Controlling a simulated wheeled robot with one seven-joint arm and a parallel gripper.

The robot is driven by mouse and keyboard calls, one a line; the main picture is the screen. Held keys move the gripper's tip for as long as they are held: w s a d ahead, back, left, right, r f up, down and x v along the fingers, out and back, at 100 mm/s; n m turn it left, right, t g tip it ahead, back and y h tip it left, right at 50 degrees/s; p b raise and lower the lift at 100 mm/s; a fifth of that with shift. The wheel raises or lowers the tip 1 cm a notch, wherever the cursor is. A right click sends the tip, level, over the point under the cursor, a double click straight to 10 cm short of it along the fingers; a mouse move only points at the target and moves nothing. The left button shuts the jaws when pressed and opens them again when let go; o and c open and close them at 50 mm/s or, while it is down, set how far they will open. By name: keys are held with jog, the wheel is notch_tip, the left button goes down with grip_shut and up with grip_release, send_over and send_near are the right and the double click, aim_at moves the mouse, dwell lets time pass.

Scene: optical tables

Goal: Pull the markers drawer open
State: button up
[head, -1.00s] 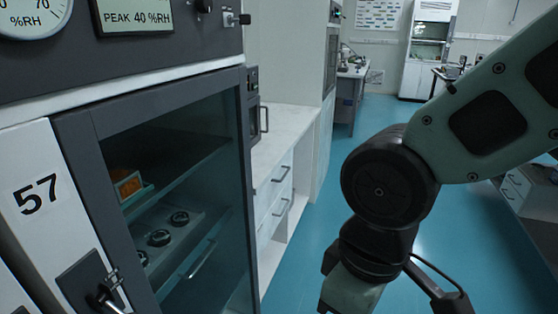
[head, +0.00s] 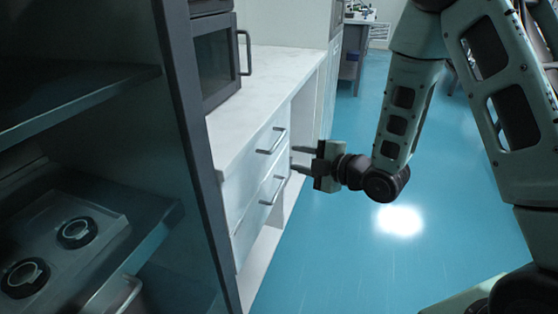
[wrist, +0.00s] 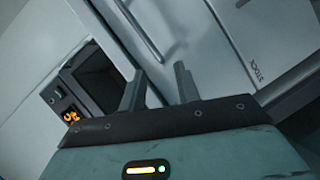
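Two white drawers sit one above the other under a counter. The upper drawer (head: 257,158) and its grey bar handle (head: 272,142) are closed, as is the lower drawer (head: 253,216) with its handle (head: 273,190). No label reading "markers" is legible. In the wrist view the lower drawer (wrist: 262,40) reads "STOCK", and the upper drawer's handle (wrist: 140,30) lies beyond the fingers. My gripper (head: 292,159) is open and empty, its two fingers pointing at the drawer fronts, apart from both handles. It also shows in the wrist view (wrist: 158,80).
A dark oven-like appliance (head: 218,57) stands on the white counter (head: 262,85) above the drawers. A glass-fronted cabinet (head: 192,130) fills the near left, with round items on a shelf inside. The blue floor (head: 330,250) is clear.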

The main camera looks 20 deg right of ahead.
aim_at(279, 140)
jog(key=s+d+f+n+t+y+b, duration=0.25)
jog(key=d+f+t+b, duration=0.2)
jog(key=d, duration=0.25)
jog(key=shift+n, duration=0.35)
jog(key=x, duration=1.1)
jog(key=f+x, duration=0.1)
jog(key=x, duration=0.5)
jog(key=shift+w+a+r+p, duration=0.15)
jog(key=shift+w+p, duration=0.15)
jog(key=shift+w, duration=0.15)
grip_shut()
